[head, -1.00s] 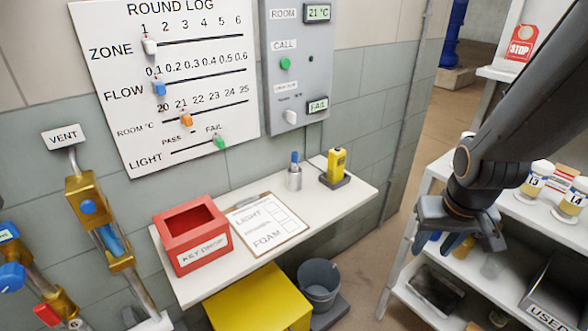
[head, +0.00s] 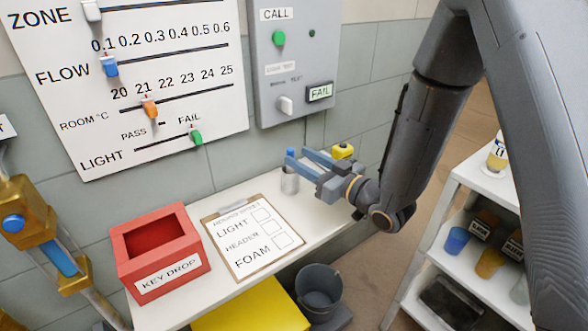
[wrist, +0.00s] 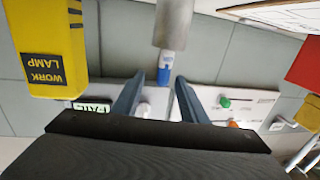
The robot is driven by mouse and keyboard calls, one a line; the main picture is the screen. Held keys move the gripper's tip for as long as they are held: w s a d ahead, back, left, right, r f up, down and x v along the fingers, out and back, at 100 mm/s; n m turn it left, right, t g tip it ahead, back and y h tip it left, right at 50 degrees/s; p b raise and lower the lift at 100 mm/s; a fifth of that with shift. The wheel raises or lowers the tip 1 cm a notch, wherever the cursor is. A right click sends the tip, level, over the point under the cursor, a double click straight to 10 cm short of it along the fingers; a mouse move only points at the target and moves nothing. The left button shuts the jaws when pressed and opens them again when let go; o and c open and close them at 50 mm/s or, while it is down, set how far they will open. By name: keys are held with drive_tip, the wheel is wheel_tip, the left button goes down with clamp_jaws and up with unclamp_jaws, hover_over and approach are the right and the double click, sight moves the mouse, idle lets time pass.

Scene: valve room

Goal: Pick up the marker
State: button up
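The marker is blue-ended and stands in a silver cup (head: 289,181) on the white shelf; its blue end (head: 290,153) shows above the rim in the head view. In the wrist view, which is upside down, the marker (wrist: 166,66) sticks out of the cup (wrist: 173,22). My gripper (head: 298,157) is open and empty, its two blue-grey fingers pointing left at about the height of the marker's end. In the wrist view the marker lies between the lines of the gripper's fingers (wrist: 160,77), near the fingertips. I cannot tell whether they touch it.
A yellow work lamp (wrist: 45,45) stands close beside the cup, partly behind my gripper in the head view (head: 342,151). A clipboard (head: 252,238) and a red key drop box (head: 161,252) lie left on the shelf. A wall panel (head: 292,60) rises behind.

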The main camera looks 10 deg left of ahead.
sight(293, 154)
drive_tip(key=x, duration=0.1)
drive_tip(key=p+x, duration=0.1)
drive_tip(key=x, duration=0.1)
drive_tip(key=shift+s+a+r, duration=0.2)
drive_tip(key=shift+a, duration=0.15)
drive_tip(key=p+x, duration=0.1)
drive_tip(key=x, duration=0.3)
drive_tip(key=shift+w+a, duration=0.2)
drive_tip(key=shift+a, duration=0.05)
clamp_jaws()
drive_tip(key=shift+r, duration=0.1)
